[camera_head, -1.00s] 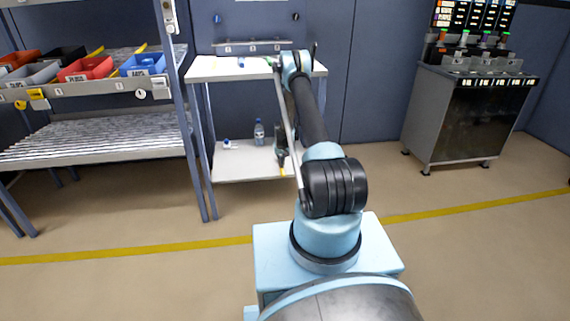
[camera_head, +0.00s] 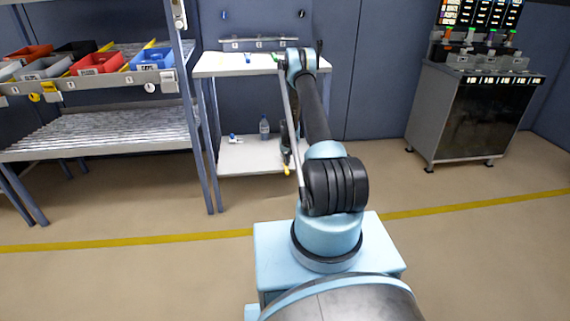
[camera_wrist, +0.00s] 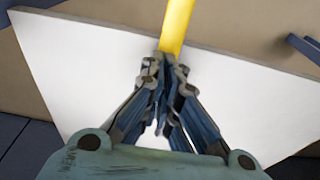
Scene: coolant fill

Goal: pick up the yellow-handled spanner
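The yellow-handled spanner shows its yellow handle (camera_wrist: 177,24) at the top of the wrist view, and a small yellow part (camera_head: 287,170) shows in the head view near the front edge of the lower shelf. My gripper (camera_wrist: 168,58) has its fingertips drawn together on the handle's near end. In the head view my gripper (camera_head: 287,157) points down at the lower shelf. The rest of the spanner is hidden behind the fingers or outside the picture.
The white lower shelf (camera_head: 246,156) of the bench holds a clear bottle (camera_head: 264,129) and a small blue-and-white item (camera_head: 233,139). The white bench top (camera_head: 220,66) is above my gripper. A rack with bins (camera_head: 99,63) stands left, a dark cabinet (camera_head: 468,113) right. Floor between is clear.

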